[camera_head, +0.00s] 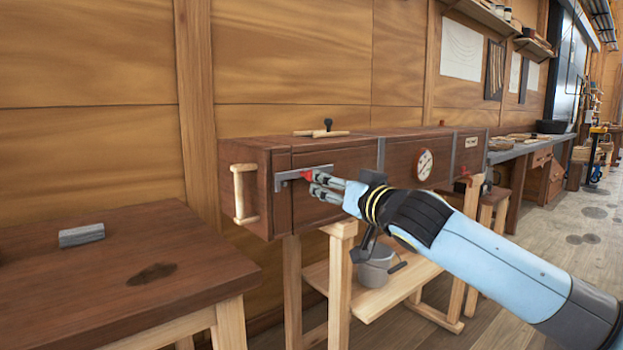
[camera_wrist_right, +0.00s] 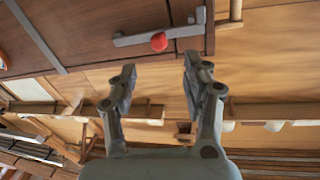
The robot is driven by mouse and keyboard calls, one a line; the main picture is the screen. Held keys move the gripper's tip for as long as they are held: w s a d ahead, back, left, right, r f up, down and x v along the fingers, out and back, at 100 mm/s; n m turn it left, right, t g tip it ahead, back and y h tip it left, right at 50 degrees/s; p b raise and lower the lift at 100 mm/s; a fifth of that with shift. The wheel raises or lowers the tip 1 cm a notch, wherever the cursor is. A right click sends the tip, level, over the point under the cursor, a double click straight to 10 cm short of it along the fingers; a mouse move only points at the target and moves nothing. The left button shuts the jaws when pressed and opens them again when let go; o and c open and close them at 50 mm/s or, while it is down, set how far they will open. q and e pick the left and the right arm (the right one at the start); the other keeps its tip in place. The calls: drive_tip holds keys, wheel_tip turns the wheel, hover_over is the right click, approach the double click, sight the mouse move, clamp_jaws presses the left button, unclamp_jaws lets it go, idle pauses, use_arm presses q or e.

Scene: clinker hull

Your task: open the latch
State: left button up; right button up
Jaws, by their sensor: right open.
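The latch (camera_head: 290,178) is a grey metal bar on the front of a long brown wooden chest (camera_head: 330,205), near its left end. A red knob (camera_head: 306,176) sits on it. In the right wrist view the latch bar (camera_wrist_right: 185,31) and the red knob (camera_wrist_right: 159,41) show just beyond my fingertips. My right gripper (camera_head: 318,186) is close to the knob in the head view. In the wrist view the right gripper (camera_wrist_right: 160,64) is open and empty, its fingers apart with the knob ahead of the gap. My left gripper is not in view.
A wooden handle (camera_head: 243,194) is on the chest's left end. A brown table (camera_head: 110,250) with a grey block (camera_head: 81,235) stands at the left. A grey bucket (camera_head: 376,268) sits on the shelf below the chest. Open floor lies at the right.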

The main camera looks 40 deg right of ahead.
drive_tip(key=w, duration=0.6)
drive_tip(key=w+d, duration=0.1)
drive_tip(key=w, duration=0.2)
drive_tip(key=shift+w+d+f, duration=0.1)
clamp_jaws()
